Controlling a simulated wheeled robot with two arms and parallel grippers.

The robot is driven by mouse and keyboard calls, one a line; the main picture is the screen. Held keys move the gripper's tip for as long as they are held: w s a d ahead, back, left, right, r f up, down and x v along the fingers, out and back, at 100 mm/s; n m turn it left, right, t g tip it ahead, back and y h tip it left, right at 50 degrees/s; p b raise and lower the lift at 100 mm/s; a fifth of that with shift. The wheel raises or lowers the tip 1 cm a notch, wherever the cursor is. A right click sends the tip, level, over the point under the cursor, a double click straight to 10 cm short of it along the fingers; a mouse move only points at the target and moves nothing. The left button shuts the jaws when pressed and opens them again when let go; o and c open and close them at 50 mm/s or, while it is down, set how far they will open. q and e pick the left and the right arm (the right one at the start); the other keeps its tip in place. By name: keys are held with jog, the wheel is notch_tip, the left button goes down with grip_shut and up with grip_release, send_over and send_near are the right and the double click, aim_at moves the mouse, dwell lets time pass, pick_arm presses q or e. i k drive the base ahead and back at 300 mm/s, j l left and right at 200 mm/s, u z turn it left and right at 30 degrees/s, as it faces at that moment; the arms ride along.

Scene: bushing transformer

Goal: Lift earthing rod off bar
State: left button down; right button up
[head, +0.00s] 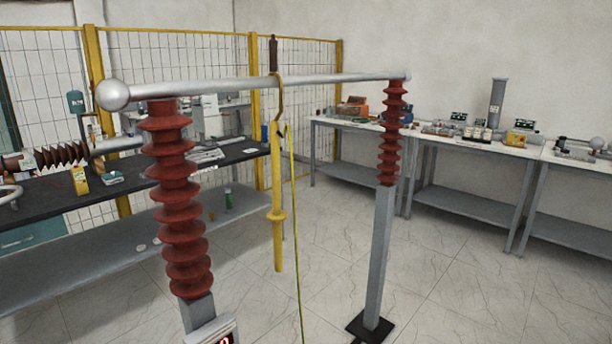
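The yellow earthing rod (277,220) hangs upright by its hook (280,95) from the horizontal metal bar (215,85). A thin yellow-green cable (294,220) runs down from near the hook to the bottom of the picture. The bar rests on two red ribbed insulators, a near one (175,200) at left and a farther one (391,135) at right. A ball sits on the bar's near end (113,95). Neither of my grippers shows in the head view.
A grey post (380,255) with a black foot carries the right insulator. A dark-topped bench (130,178) with equipment stands at left. White-topped tables (470,145) line the right wall. A yellow mesh fence (180,65) stands behind. The tiled floor (450,290) at front right is clear.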

aim_at(277, 215)
jog(key=i+l, duration=0.1)
jog(key=i, duration=1)
